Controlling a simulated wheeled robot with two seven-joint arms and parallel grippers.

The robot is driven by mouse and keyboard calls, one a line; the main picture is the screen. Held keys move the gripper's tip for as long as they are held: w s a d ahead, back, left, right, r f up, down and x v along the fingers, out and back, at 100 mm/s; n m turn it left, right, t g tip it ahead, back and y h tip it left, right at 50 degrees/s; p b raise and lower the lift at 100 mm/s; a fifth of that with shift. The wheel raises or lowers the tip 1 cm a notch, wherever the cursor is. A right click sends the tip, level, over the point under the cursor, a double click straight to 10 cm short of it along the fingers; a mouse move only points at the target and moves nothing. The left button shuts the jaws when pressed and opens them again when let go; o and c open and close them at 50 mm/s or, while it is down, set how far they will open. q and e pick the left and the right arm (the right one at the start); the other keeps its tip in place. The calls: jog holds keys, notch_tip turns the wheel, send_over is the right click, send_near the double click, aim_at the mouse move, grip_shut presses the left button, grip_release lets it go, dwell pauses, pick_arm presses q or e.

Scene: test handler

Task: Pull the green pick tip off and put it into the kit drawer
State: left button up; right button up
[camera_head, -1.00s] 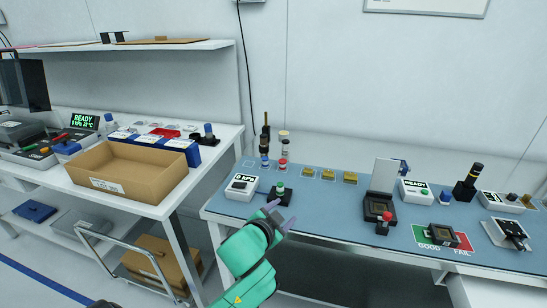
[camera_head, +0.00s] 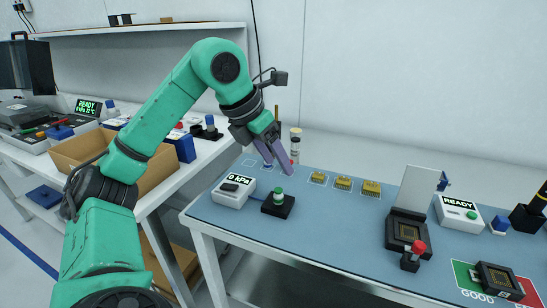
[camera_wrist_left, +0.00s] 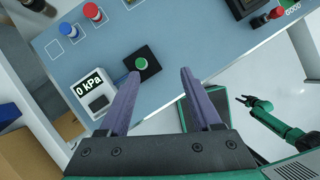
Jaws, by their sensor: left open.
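The green pick tip (camera_head: 278,192) stands upright on a black square holder (camera_head: 278,207) near the left end of the blue-topped bench. It also shows in the left wrist view (camera_wrist_left: 141,63). My left gripper (camera_head: 280,162) is open and empty, above and behind the tip in the head view. In the left wrist view its purple fingers (camera_wrist_left: 160,80) point toward the bench, with the tip beyond them near the left finger. My right gripper (camera_wrist_left: 246,101) shows small at the right of the wrist view; its jaws are unclear. I cannot make out a kit drawer.
A white gauge box reading 0 kPa (camera_head: 234,190) stands just left of the holder. Gold chips (camera_head: 343,184), a black socket with an open lid (camera_head: 407,229) and a READY box (camera_head: 458,213) are farther right. A cardboard box (camera_head: 82,151) sits on the left table.

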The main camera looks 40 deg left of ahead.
aim_at(276, 191)
pick_arm(q)
jog(key=shift+n+g+y, duration=0.3)
jog(key=shift+n+y, duration=0.2)
jog(key=shift+y, duration=0.2)
jog(key=w+a+f+b, duration=0.1)
jog(key=f, duration=0.3)
jog(key=w+f+b, duration=0.1)
jog(key=f, duration=0.3)
jog(key=w+a+f+b, duration=0.1)
jog(key=f+b, duration=0.1)
jog(key=f, duration=0.2)
jog(key=shift+w+a+f, duration=0.2)
jog(key=shift+a, duration=0.15)
jog(key=shift+w+f, duration=0.15)
jog(key=shift+f, duration=0.15)
grip_shut()
